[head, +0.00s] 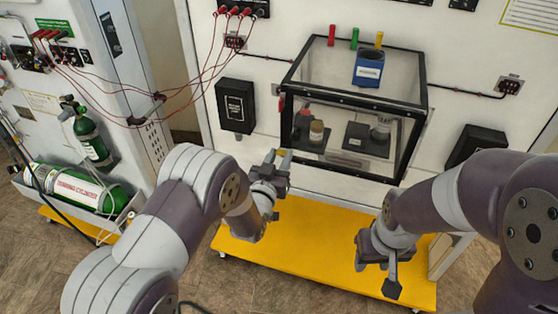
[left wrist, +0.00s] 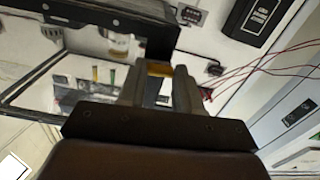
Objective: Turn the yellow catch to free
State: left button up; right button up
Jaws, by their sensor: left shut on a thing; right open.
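The yellow catch (left wrist: 158,69) shows in the left wrist view as a small yellow piece between my left fingertips, beside the black frame of the clear box. My left gripper (head: 278,157) is shut on it at the box's lower left front corner. In the head view I cannot make out the catch between the fingers. The clear box (head: 395,98) with black edges hangs on the white panel. My right gripper (head: 378,270) is open and empty, low over the yellow base, away from the box.
Inside the box are a small jar (head: 317,131) and dark blocks. Red cables (head: 205,75) hang at left. The yellow platform (head: 320,262) is below.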

pick_arm(q)
jog(key=shift+f+n+b, duration=0.15)
jog(key=shift+n+b, duration=0.55)
jog(key=n+b, duration=1.5)
jog(key=shift+a+r+n+b, duration=0.2)
jog(key=shift+r+n+b, duration=0.05)
jog(key=shift+n+b, duration=0.15)
jog(key=o, duration=1)
jog(key=shift+r, duration=0.1)
jog(key=shift+o, duration=0.2)
jog(key=shift+s+a, duration=0.1)
jog(key=shift+s, duration=0.1)
jog(key=b+v, duration=0.2)
jog(key=v, duration=1)
